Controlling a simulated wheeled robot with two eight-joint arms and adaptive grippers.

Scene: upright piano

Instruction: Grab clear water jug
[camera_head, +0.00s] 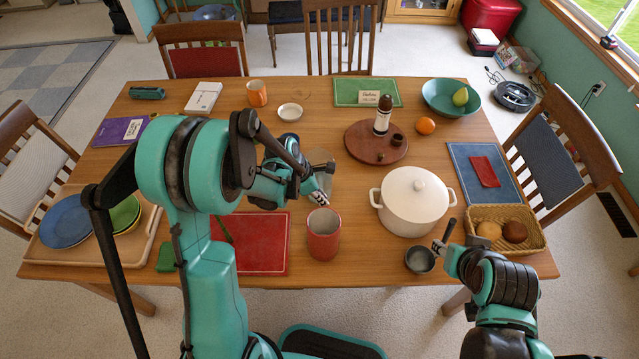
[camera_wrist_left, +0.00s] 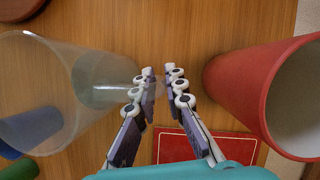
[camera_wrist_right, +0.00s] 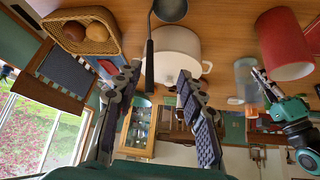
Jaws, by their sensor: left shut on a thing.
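The clear water jug (camera_head: 319,158) stands near the table's middle, partly hidden by my left arm. In the left wrist view the see-through jug (camera_wrist_left: 45,90) is at the left, with its handle (camera_wrist_left: 105,92) reaching toward the fingers. My left gripper (camera_wrist_left: 158,76) is shut on the jug's handle; it also shows in the head view (camera_head: 322,190). My right gripper (camera_wrist_right: 158,72) is open, its fingers apart. The dark handle of a small saucepan (camera_head: 420,260) shows between those fingers in the right wrist view; contact cannot be told.
A red canister (camera_head: 323,240) stands just in front of the jug, close beside the left gripper. A white lidded pot (camera_head: 412,205) is to the right. A bread basket (camera_head: 535,240) is at the right edge.

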